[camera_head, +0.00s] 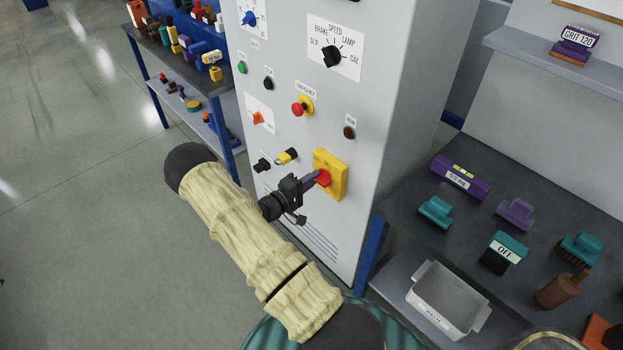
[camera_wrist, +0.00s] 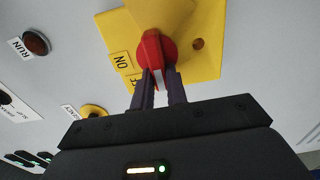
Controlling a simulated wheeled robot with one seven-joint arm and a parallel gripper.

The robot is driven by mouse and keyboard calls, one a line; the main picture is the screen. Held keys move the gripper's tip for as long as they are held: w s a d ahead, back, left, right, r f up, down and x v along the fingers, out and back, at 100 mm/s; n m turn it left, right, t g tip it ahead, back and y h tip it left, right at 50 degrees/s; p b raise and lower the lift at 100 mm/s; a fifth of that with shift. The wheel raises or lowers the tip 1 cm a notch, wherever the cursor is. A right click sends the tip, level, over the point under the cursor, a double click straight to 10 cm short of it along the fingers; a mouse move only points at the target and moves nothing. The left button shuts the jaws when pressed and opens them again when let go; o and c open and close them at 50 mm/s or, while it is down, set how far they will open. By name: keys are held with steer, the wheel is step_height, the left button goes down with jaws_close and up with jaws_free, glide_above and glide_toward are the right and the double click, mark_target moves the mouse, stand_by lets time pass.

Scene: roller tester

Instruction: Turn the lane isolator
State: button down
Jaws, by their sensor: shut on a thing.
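The lane isolator is a red rotary handle (camera_head: 323,178) on a yellow plate (camera_head: 331,165), low on the front of the grey cabinet. In the wrist view the red handle (camera_wrist: 152,50) sits on the yellow plate (camera_wrist: 205,62), beside a label reading ON and a second label partly hidden by a finger. My gripper (camera_head: 314,177) reaches it from the left, and its purple fingers (camera_wrist: 160,80) are shut on the red handle's near end. The fingers hide part of the handle's grip.
The grey cabinet (camera_head: 380,90) carries a red emergency button (camera_head: 300,108), a selector dial (camera_head: 331,57) and a dark red RUN lamp (camera_head: 349,132). A dark bench (camera_head: 410,205) with blocks and brushes stands right. A shelf with tools (camera_head: 188,75) stands left. Open floor (camera_head: 80,200) lies at left.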

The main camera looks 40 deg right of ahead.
steer(key=c, duration=1.4)
jaws_free()
steer(key=shift+w+a, duration=0.1)
steer(key=s+a, duration=0.1)
steer(key=a, duration=1.6)
steer(key=shift+s+b, duration=0.25)
steer(key=shift+b, duration=0.1)
